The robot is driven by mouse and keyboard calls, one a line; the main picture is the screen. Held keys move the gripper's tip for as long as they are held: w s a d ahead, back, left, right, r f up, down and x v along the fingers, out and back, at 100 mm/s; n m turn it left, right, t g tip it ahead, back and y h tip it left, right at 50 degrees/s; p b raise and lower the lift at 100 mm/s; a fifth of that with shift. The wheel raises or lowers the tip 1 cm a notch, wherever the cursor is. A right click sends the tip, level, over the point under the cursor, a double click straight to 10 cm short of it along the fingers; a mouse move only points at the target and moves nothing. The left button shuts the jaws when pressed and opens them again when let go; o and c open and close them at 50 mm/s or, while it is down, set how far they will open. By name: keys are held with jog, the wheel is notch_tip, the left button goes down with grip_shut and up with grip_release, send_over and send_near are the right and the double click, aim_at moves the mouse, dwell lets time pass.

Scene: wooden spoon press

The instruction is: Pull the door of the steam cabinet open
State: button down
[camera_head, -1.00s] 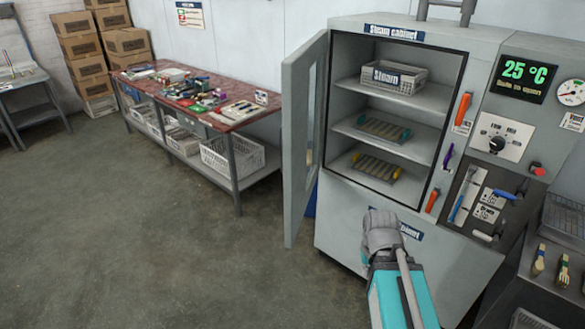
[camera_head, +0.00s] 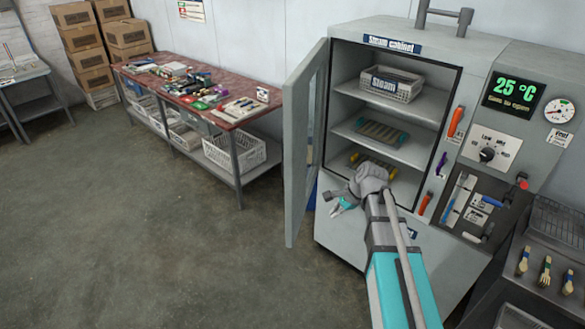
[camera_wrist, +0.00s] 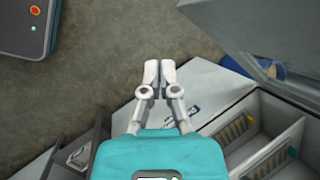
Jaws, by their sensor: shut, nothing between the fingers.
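The steam cabinet (camera_head: 400,30) stands at the right with its grey door (camera_head: 298,160) swung wide open to the left, hinged on its left side. Inside, a grey crate labelled Steam (camera_head: 392,83) sits on the top shelf, and racks of wooden pieces sit on the shelves below, one of them (camera_head: 380,133) on the middle shelf. My gripper (camera_head: 343,207) is in front of the lower part of the cabinet, near the door's lower inner side. In the wrist view my gripper (camera_wrist: 158,66) is shut and empty, with the door (camera_wrist: 265,45) to its right, apart from it.
The control panel (camera_head: 488,154) reads 25 °C. A red-topped workbench (camera_head: 225,125) with white baskets (camera_head: 235,150) beneath stands left of the door. Cardboard boxes (camera_head: 80,50) are stacked at the back left. The floor (camera_head: 160,240) in front is clear.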

aim_at(293, 178)
jog(key=w+a+r+m+t+y+p, duration=0.1)
jog(key=w+a+r+m+y+p, duration=0.2)
jog(key=w+r+m, duration=0.5)
notch_tip(293, 178, up, 2)
jog(key=w+a+p, duration=0.1)
jog(key=p, duration=0.1)
jog(key=shift+r+m+p, duration=0.15)
jog(key=shift+m+p, duration=0.15)
jog(key=shift+p, duration=0.1)
jog(key=shift+a, duration=0.15)
jog(key=b+x, duration=0.7)
jog(key=x, duration=0.3)
jog(key=shift+a, duration=0.15)
jog(key=a, duration=0.3)
jog(key=shift+w+r, duration=0.15)
jog(key=shift+w, duration=0.2)
jog(key=shift+w+a, duration=0.1)
jog(key=shift+a, duration=0.3)
jog(key=shift+d, duration=0.1)
